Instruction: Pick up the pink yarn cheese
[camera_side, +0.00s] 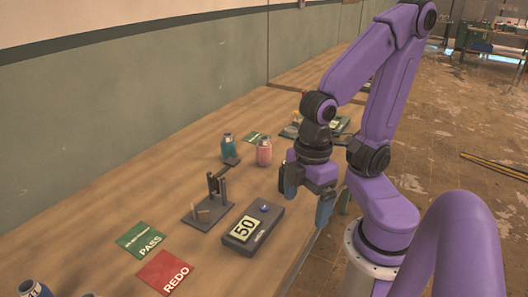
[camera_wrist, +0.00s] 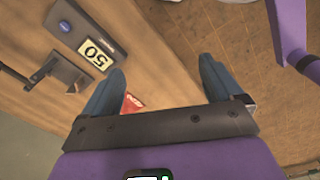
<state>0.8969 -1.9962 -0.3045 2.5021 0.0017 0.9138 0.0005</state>
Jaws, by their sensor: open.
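The pink yarn cheese (camera_side: 264,151) stands upright on the wooden table in the side view, a small pink cylinder with a grey top. It is next to a similar teal one (camera_side: 227,146). My gripper (camera_side: 308,198) is open and empty, pointing down near the table's right edge. It is to the right of the pink yarn cheese and apart from it. In the wrist view my gripper's two fingers (camera_wrist: 161,72) are spread with nothing between them, over the table edge and floor. The pink yarn cheese does not show in the wrist view.
A dark box with a "50" display (camera_side: 252,228) and a small dark stand with a lever (camera_side: 212,200) are near the gripper. A green PASS card (camera_side: 141,240) and red REDO card (camera_side: 164,273) lie in front. Blue cylinders (camera_side: 34,288) stand at bottom left.

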